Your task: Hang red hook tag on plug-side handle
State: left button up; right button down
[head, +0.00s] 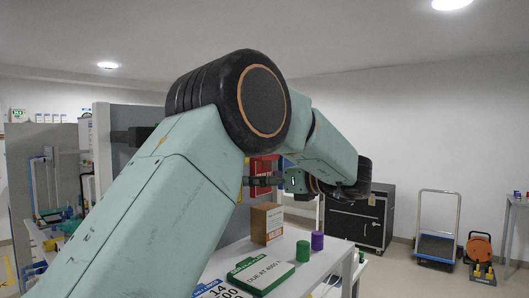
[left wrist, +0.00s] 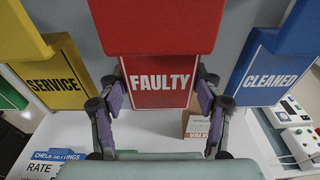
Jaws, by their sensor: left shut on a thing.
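The red hook tag (left wrist: 160,83), lettered FAULTY, sits upright between the two fingers of my left gripper (left wrist: 159,92) in the left wrist view. In the head view, red shows (head: 262,165) just beyond my left gripper (head: 264,182), partly hidden by my arm. A yellow SERVICE tag (left wrist: 52,84) is to its left and a blue CLEANED tag (left wrist: 268,72) to its right. I cannot make out the plug-side handle. My right gripper is not in view.
A white table below holds a cardboard box (head: 267,223), a green-edged sign (head: 262,276), a green cylinder (head: 303,251) and a purple cylinder (head: 317,240). A grey panel (head: 122,160) stands behind my arm. A black cabinet (head: 358,222) and trolley (head: 437,245) are at right.

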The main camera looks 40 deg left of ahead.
pick_arm(q)
jog(key=shift+s+r, duration=0.1)
jog(key=shift+s, duration=0.1)
jog(key=c, duration=0.5)
jog(key=shift+w+r, duration=0.1)
jog(key=shift+w, duration=0.1)
jog(key=shift+s+r, duration=0.25)
jog(key=shift+r, duration=0.35)
jog(key=shift+w+r, duration=0.2)
jog(key=shift+r, duration=0.05)
jog(key=shift+s+r, duration=0.15)
